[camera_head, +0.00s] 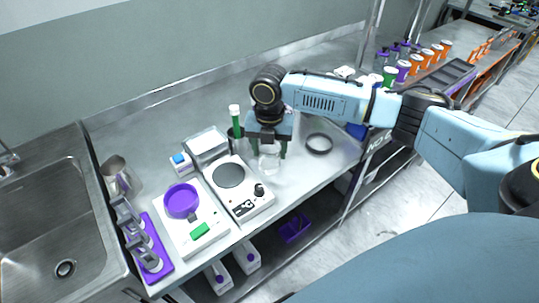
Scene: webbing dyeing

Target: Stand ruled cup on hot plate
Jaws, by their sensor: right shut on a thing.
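The hot plate (229,175) is a white unit with a round dark top and a black knob at its front, standing on the steel bench. My right gripper (270,150) points down just right of the hot plate. It is shut on the clear ruled cup (268,163), which looks upright. The cup's upper part is partly hidden by the gripper, and I cannot tell whether its base touches the bench. My left gripper is not in view.
Left of the hot plate are a white scale (210,231) with a purple bowl (181,201) and a purple rack (157,263). A white tray (207,143) and a green-tubed holder (236,122) stand behind. The sink (45,220) is far left.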

